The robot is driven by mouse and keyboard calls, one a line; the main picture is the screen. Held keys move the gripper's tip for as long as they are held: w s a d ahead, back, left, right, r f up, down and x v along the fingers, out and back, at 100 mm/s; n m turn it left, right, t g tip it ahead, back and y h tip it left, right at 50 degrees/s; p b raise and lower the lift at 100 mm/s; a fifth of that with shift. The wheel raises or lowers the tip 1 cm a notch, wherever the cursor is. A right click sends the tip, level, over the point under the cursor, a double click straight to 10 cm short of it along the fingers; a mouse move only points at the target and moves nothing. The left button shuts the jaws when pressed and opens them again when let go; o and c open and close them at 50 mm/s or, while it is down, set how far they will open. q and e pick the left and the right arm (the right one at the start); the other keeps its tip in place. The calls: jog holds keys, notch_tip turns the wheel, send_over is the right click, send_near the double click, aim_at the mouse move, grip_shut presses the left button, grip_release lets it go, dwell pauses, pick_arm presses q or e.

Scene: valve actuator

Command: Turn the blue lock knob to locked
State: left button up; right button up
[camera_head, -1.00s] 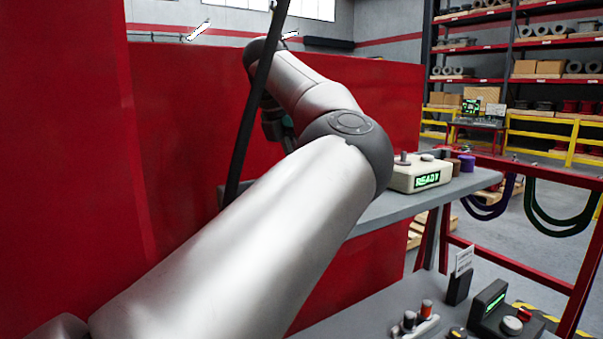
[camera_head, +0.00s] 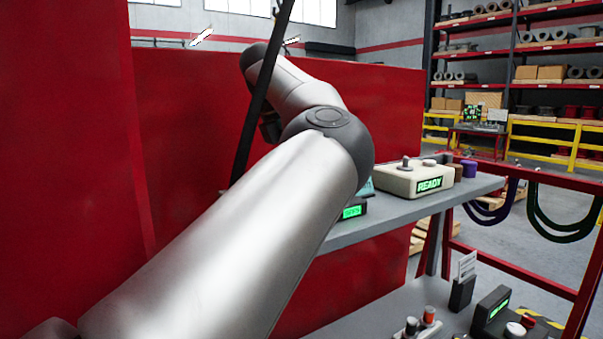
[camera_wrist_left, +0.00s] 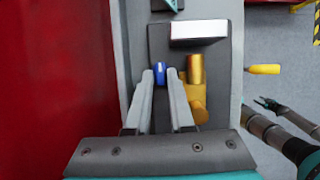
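The blue lock knob (camera_wrist_left: 160,73) shows in the left wrist view on a dark panel, just left of a yellow-orange cylinder and handle (camera_wrist_left: 195,85). My left gripper (camera_wrist_left: 161,76) points at the knob, with one fingertip on each side of it. The fingers are apart; whether they touch the knob I cannot tell. In the head view my left arm hides the knob and most of the valve unit. My right gripper (camera_wrist_left: 267,103) shows small at the right of the left wrist view, away from the panel, and its fingers look spread.
A white block (camera_wrist_left: 198,31) sits above the yellow cylinder. A beige box reading READY (camera_head: 416,180) stands on the grey shelf (camera_head: 400,209). A small green display (camera_head: 352,212) shows beside my arm. A red wall (camera_head: 215,110) stands close on the left.

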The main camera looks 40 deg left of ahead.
pick_arm(q)
jog(key=shift+o, duration=0.4)
jog(key=p+v, duration=0.2)
jog(key=v, duration=1.3)
jog(key=shift+p, duration=0.3)
jog(key=shift+s+d, duration=0.1)
jog(key=shift+d, duration=0.05)
